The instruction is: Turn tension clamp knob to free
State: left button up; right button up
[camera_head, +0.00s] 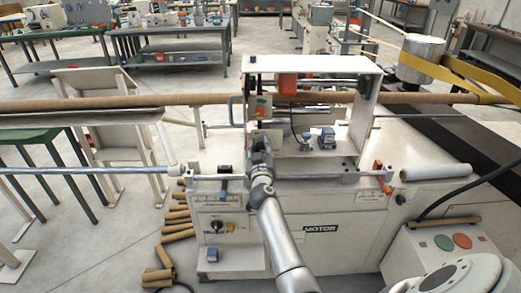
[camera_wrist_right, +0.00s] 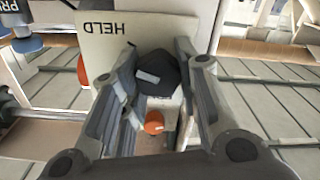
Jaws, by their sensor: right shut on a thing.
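The tension clamp knob (camera_wrist_right: 157,78) is dark, with a pale mark on its face, in the right wrist view. It sits on a pale plate (camera_wrist_right: 105,45) lettered "HELD", which appears upside down there. My right gripper (camera_wrist_right: 157,66) is shut on the knob, one finger on each side. In the head view my right gripper (camera_head: 261,150) reaches up to the front of the winder (camera_head: 300,235), under its pale top frame, and covers the knob. An orange part (camera_wrist_right: 154,122) shows between the fingers, below the knob in the picture. My left gripper is out of view.
A long brown tube (camera_head: 190,100) crosses behind my right gripper. A blue-grey block (camera_head: 327,138) stands on the machine to the right of it. An orange lever (camera_head: 382,172) is at the right. Several short tubes (camera_head: 178,224) lie on the floor at left.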

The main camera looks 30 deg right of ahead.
jog(key=n, duration=0.2)
jog(key=shift+f+n+b, duration=0.1)
jog(key=shift+n+b, duration=0.3)
jog(key=n, duration=0.2)
jog(key=shift+w+n, duration=0.1)
jog(key=shift+n, duration=0.3)
jog(key=n+b, duration=0.1)
jog(key=n, duration=0.4)
jog(key=shift+a, duration=0.1)
jog(key=n+p, duration=0.1)
jog(key=n, duration=0.4)
jog(key=shift+n, duration=0.4)
jog(key=n, duration=0.2)
jog(key=n+p, duration=0.1)
jog(key=n, duration=0.2)
jog(key=shift+f+n, duration=0.2)
jog(key=shift+n, duration=0.1)
jog(key=o, duration=1)
jog(key=shift+f, duration=0.1)
